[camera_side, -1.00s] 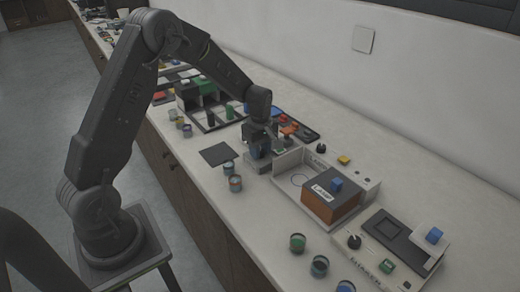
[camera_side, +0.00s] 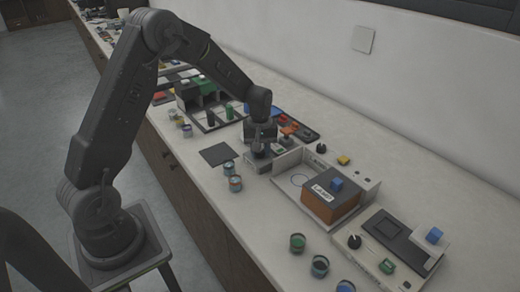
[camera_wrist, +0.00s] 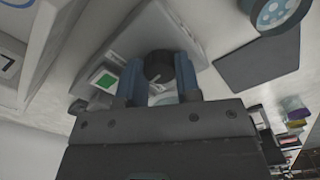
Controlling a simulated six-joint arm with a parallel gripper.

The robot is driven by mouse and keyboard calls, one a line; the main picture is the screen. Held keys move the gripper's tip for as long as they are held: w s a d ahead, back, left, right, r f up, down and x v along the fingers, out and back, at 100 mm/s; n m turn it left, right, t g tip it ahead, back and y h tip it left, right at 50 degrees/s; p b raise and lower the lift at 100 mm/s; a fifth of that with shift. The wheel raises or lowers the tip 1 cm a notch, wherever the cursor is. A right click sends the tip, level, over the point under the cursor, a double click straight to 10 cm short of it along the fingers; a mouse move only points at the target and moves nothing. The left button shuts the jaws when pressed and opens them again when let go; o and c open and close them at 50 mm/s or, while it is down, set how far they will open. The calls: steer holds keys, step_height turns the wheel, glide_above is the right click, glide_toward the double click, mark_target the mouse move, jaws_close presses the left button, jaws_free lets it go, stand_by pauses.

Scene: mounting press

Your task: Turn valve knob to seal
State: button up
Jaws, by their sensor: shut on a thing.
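The mounting press (camera_side: 258,162) is a small grey box on the counter, mostly hidden under my gripper in the side view. In the wrist view its grey casing (camera_wrist: 140,38) carries a green square button (camera_wrist: 105,79) and a round black knob (camera_wrist: 159,65). My gripper (camera_wrist: 160,88) points down at the press, with its two blue fingers on either side of the knob. It is shut on the knob. In the side view my gripper (camera_side: 259,143) is directly above the press, and the fingertips are hard to make out.
A laser unit with an orange-brown box (camera_side: 330,203) stands to the right of the press. A dark flat mat (camera_side: 216,154) and small jars (camera_side: 235,183) lie to the left and front. A tray with red and orange parts (camera_side: 290,127) is behind.

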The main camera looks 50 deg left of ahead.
steer(key=m, duration=0.4)
steer(key=shift+m, duration=2.6)
steer(key=o, duration=0.9)
steer(key=shift+o, duration=0.2)
step_height(320, 180, up, 14)
